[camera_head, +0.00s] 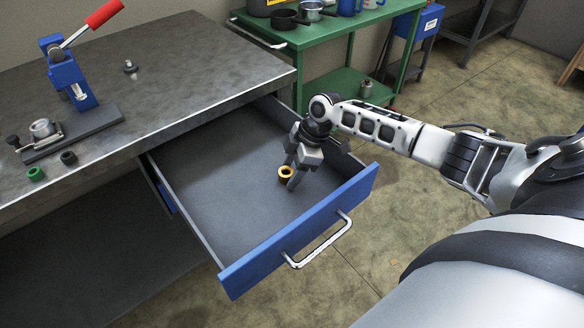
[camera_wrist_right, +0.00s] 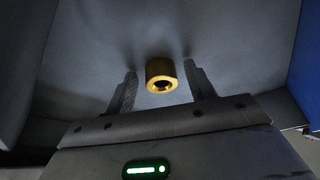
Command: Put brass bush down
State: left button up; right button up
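The brass bush (camera_head: 285,172) is a small gold ring in the open drawer (camera_head: 222,188) under the workbench. It also shows in the right wrist view (camera_wrist_right: 161,75), with its hole facing the camera. My right gripper (camera_head: 297,172) reaches down into the drawer at the bush. In the wrist view its two fingers (camera_wrist_right: 162,84) stand apart on either side of the bush, with a gap on each side. The bush appears to rest on the drawer floor. My left gripper is not in view.
The blue drawer front (camera_head: 300,232) has a metal handle (camera_head: 320,242). On the workbench (camera_head: 190,75) stand a red-handled press (camera_head: 72,75), a green ring (camera_head: 35,174) and a dark ring (camera_head: 68,158). A green cart (camera_head: 335,30) stands behind. The rest of the drawer floor is clear.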

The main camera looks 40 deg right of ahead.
aim_at(292, 171)
jog(key=shift+r, duration=0.3)
jog(key=v, duration=1.1)
jog(key=shift+d+r, duration=0.2)
jog(key=shift+r, duration=0.15)
jog(key=shift+f, duration=0.1)
jog(key=x, duration=1.1)
jog(key=shift+a+f, duration=0.2)
jog(key=shift+f, duration=0.1)
jog(key=shift+r, duration=1.5)
